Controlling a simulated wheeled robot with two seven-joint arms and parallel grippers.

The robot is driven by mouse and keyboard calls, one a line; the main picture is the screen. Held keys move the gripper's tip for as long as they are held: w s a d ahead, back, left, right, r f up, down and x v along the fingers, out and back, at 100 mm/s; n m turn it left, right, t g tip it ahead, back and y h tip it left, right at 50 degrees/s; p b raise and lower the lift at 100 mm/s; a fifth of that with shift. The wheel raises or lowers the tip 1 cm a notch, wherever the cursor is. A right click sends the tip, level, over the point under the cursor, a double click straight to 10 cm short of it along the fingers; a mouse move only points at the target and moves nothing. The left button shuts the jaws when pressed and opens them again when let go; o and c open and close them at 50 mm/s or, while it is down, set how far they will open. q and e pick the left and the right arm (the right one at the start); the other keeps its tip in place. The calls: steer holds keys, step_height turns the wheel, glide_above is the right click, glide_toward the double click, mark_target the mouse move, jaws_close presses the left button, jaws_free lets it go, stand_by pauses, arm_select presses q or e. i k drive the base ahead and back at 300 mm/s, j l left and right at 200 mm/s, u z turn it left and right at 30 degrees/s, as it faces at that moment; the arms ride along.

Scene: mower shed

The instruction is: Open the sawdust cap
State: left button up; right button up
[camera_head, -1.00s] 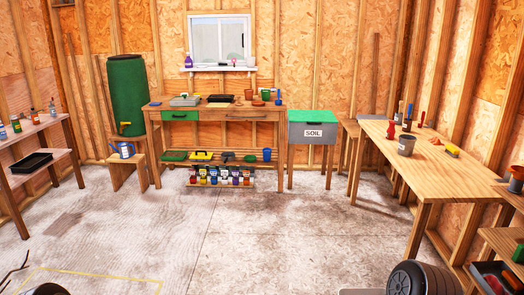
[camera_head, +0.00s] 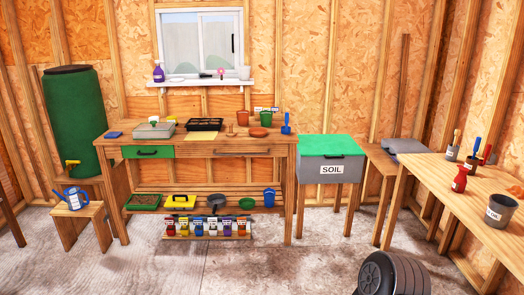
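I cannot make out anything labelled sawdust. A row of small labelled jars (camera_head: 213,228) in several colours stands on a low rack under the potting bench, their labels too small to read. A grey bin (camera_head: 319,183) marked SOIL has a flat green lid (camera_head: 326,146), which lies shut. Neither of my grippers is in view.
The potting bench (camera_head: 222,139) stands under the window. A green barrel (camera_head: 72,110) and a blue watering can (camera_head: 75,197) are at the left. A wooden table (camera_head: 455,187) stands at the right. A dark ridged round shape (camera_head: 392,273) blocks the lower right. The middle floor is clear.

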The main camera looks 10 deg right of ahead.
mark_target(461, 168)
steer(key=i+z, duration=0.25)
steer(key=i, duration=0.75)
steer(key=i+j+z, duration=0.25)
steer(key=i, duration=0.8)
steer(key=i+z, duration=0.7)
steer(key=z, duration=0.25)
steer(key=i+j+z, duration=0.3)
steer(key=z, duration=0.15)
steer(key=i+j+z, duration=0.3)
steer(key=z, duration=0.2)
steer(key=i+j+z, duration=0.3)
steer(key=j+z, duration=0.25)
steer(key=i+j+z, duration=0.3)
steer(key=j+z, duration=0.3)
steer(key=j, duration=0.15)
steer(key=j+z, duration=0.3)
steer(key=i+l, duration=0.5)
steer(key=i+j+u, duration=0.05)
steer(key=i, duration=0.05)
